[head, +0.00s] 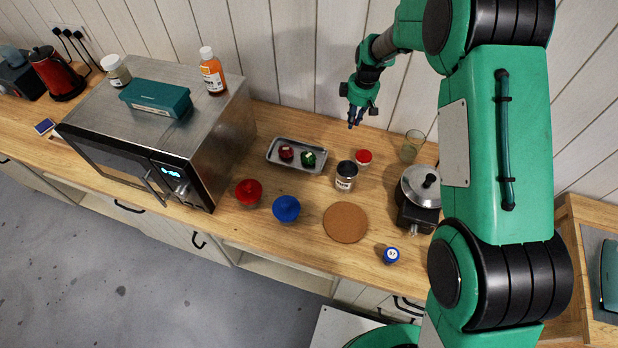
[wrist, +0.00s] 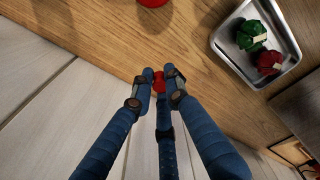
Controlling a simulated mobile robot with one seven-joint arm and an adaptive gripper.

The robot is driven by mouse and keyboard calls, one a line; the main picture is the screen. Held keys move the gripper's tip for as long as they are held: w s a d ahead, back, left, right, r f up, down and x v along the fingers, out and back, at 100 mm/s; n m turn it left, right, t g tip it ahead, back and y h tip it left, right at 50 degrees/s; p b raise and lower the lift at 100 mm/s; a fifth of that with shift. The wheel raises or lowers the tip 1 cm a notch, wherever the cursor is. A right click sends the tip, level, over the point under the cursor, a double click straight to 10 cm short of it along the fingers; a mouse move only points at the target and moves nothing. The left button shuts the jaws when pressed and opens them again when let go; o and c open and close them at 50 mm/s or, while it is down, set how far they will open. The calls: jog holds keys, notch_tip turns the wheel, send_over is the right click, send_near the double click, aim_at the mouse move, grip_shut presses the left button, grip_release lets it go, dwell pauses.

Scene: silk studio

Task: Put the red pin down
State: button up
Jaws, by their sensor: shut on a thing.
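My gripper (head: 351,125) is up near the back wall, above the rear of the counter. In the wrist view its blue fingers (wrist: 160,80) are shut on a small red thing (wrist: 159,86), which I take for the red pin. Only a little of it shows between the fingertips; the fingers hide the rest. In the head view I cannot make out the pin at the fingertips. The wooden counter (head: 305,240) lies below; the held thing appears clear of it.
A metal tray (head: 275,160) holds a red and a green item. Near it stand a red-lidded jar (head: 363,157), a dark-lidded jar (head: 345,180) and a glass (head: 411,148). A cork mat (head: 345,222) lies bare. Red (head: 248,191) and blue (head: 286,208) round things sit in front.

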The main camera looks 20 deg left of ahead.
jog(key=shift+f, duration=0.15)
send_over(348, 143)
jog(key=shift+s+d+f, duration=0.1)
jog(key=shift+d+f, duration=0.05)
jog(key=shift+f, duration=1.35)
jog(key=shift+d+f, duration=0.1)
jog(key=shift+f, duration=1.35)
jog(key=shift+f, duration=0.1)
jog(key=shift+f, duration=1.8)
jog(key=shift+c, duration=0.2)
jog(key=shift+f, duration=0.15)
jog(key=o, duration=0.9)
jog(key=shift+c, duration=0.2)
notch_tip(348, 143, up, 12)
jog(key=d, duration=0.1)
jog(key=shift+s, duration=0.3)
